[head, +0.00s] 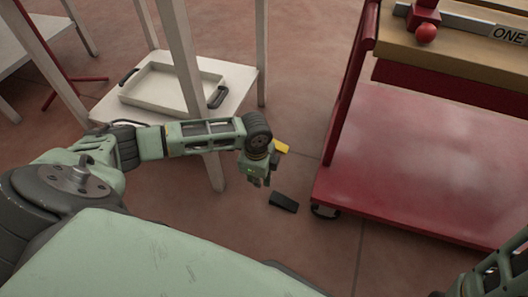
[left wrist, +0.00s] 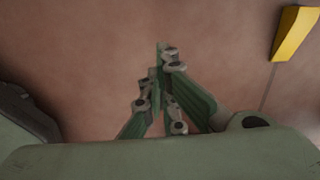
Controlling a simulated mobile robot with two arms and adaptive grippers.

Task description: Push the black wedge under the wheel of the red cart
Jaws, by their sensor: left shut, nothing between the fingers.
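The black wedge (head: 284,202) lies on the floor in the head view, just left of the red cart (head: 425,165). A dark wheel (head: 325,211) shows under the cart's near left corner. A strip of floor separates the wedge from the wheel. My left gripper (head: 258,182) is low over the floor, to the left of and a little behind the wedge, pointing down. In the left wrist view its fingers (left wrist: 163,50) are shut together with nothing between them. I cannot make out the black wedge for sure in that view. My right gripper is out of view; only part of its arm shows at lower right.
A yellow object (head: 281,146) lies on the floor behind my left gripper; it also shows in the left wrist view (left wrist: 295,33). A white table with a lower shelf (head: 240,77) holding a tray (head: 155,92) stands at left. Floor in front of the cart is clear.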

